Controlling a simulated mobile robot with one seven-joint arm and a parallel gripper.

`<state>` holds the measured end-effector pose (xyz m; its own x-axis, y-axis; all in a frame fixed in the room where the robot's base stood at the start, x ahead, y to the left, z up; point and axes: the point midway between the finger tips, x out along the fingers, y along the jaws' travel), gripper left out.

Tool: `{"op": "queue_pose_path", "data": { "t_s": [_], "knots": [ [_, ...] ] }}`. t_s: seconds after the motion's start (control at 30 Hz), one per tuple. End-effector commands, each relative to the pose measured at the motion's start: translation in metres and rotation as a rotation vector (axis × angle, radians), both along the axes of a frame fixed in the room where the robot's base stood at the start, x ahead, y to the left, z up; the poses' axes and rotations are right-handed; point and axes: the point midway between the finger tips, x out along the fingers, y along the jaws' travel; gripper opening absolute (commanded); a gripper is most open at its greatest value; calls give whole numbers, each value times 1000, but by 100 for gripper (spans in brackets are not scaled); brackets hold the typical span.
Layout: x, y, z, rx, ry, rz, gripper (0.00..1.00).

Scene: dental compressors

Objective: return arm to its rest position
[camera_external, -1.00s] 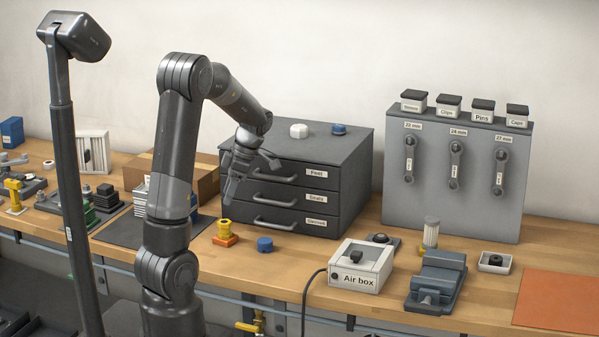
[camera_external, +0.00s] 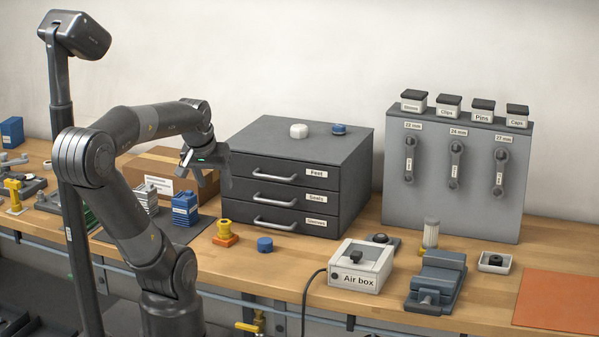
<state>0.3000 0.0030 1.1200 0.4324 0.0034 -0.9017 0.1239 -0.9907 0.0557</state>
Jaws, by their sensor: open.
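My arm (camera_external: 135,220) is folded back at the left of the bench, with its elbow bent out to the left and its forearm reaching right. My gripper (camera_external: 198,182) is at the forearm's end, pointing down and a little left. Its fingers are apart and I see nothing between them. It hangs in the air in front of the cardboard box and just left of the dark drawer cabinet (camera_external: 300,175). Whether it touches the cabinet's side cannot be told, but it appears apart.
Below my gripper are a blue box (camera_external: 185,208) and an orange-yellow part (camera_external: 225,233). A cardboard box (camera_external: 160,168) stands behind. A blue cap (camera_external: 265,245), the Air box (camera_external: 360,266), and a grey vise (camera_external: 437,282) lie rightward. A wrench panel (camera_external: 455,175) stands at back right.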

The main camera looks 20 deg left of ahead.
Motion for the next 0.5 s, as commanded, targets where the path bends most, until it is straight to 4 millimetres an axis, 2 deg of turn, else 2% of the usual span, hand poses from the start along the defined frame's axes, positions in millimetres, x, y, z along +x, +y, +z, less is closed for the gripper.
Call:
{"op": "queue_pose_path", "data": {
  "t_s": [0.2, 0.5],
  "knots": [
    [-10, -3, 1, 56, -45, -120, 54],
    [-10, -3, 1, 59, -45, -125, 54]
  ]
}}
